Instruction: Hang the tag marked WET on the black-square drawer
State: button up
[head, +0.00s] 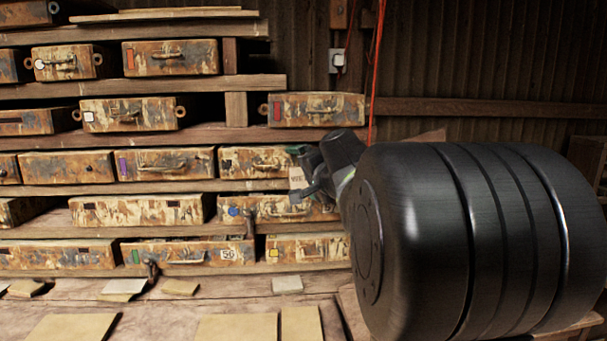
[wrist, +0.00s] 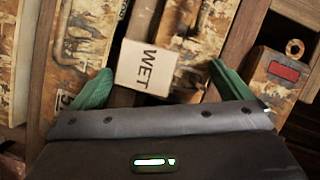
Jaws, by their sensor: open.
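My gripper (head: 304,178) is open at the drawer's right end. Its green fingers (wrist: 160,82) stand apart on either side of the tag.
Wooden shelf boards (head: 140,189) run between rows. A red cord (head: 376,75) hangs behind my arm. Loose flat tiles (head: 236,327) lie on the bench in front.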

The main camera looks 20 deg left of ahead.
jog(key=shift+s+d, duration=0.1)
jog(key=b+v, duration=0.2)
jog(key=v, duration=1.1)
jog(key=shift+s+d, duration=0.2)
jog(key=p+x, duration=0.2)
jog(key=x, duration=1.1)
jog(key=shift+w+a, duration=0.25)
jog(key=shift+s+r+p, duration=0.1)
jog(key=shift+r+p, duration=0.15)
jog(key=shift+p, duration=0.1)
